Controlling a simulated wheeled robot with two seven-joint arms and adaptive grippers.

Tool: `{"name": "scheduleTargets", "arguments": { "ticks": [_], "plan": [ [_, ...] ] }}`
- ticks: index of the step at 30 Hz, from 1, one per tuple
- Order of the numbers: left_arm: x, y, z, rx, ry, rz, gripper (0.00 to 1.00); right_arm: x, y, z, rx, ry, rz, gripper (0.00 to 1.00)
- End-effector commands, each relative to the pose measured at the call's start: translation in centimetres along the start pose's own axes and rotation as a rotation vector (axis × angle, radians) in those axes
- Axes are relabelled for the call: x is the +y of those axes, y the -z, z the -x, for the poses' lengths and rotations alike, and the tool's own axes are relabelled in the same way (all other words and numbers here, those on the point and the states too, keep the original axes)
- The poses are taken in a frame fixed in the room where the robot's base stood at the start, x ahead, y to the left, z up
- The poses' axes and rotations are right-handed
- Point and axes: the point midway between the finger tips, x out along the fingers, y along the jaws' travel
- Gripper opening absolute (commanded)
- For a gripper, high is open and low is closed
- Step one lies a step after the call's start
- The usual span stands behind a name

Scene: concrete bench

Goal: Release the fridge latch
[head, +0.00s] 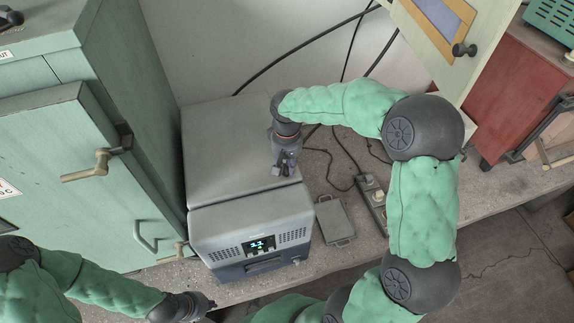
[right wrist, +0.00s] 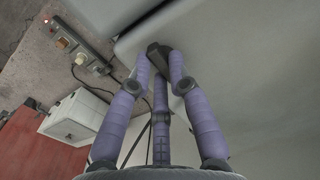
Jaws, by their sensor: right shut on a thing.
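The grey fridge (head: 250,222) stands on the bench in the middle of the head view, its lit display on the front and its pale top behind. My right gripper (head: 285,168) is over the right side of that top. In the right wrist view its purple fingers (right wrist: 160,72) are closed around a small dark piece, seemingly the latch (right wrist: 155,48), at the edge of a pale grey surface. The fingers hide part of this piece. My left gripper (head: 208,305) is low in the head view, in front of the fridge and apart from it; its fingers are too small to read.
A green cabinet (head: 50,150) with a lever handle (head: 98,165) stands close on the left. A power strip (head: 373,198) and a small grey plate (head: 334,220) lie right of the fridge. Black cables hang behind. A red cabinet (head: 512,95) stands at the right.

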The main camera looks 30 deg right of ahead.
Motion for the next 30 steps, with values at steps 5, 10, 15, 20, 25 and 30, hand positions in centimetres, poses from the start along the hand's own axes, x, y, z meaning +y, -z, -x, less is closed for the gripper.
{"name": "scheduleTargets", "arguments": {
  "ticks": [5, 10, 15, 20, 25, 30],
  "plan": [
    [0.0, 0.0, 0.0, 0.000, 0.000, 0.000, 0.00, 0.0, 0.0, 0.0, 0.000, 0.001, -0.002, 0.00],
    [0.0, 0.0, 0.0, 0.000, 0.000, 0.000, 0.00, 0.0, 0.0, 0.0, 0.000, 0.001, -0.001, 0.44],
    [0.0, 0.0, 0.0, 0.000, 0.000, 0.000, 0.00, 0.0, 0.0, 0.0, 0.000, 0.000, 0.000, 0.44],
    [0.0, 0.0, 0.0, 0.000, 0.000, 0.000, 0.00, 0.0, 0.0, 0.1, 0.001, 0.000, 0.000, 0.44],
    [0.0, 0.0, 0.0, 0.000, 0.000, 0.000, 0.00, 0.0, 0.1, 1.4, 0.003, 0.000, 0.000, 0.44],
    [0.0, 0.0, 0.0, 0.000, 0.000, 0.000, 0.00, 0.0, 0.2, 4.4, 0.005, 0.000, 0.001, 0.44]
  ]
}}
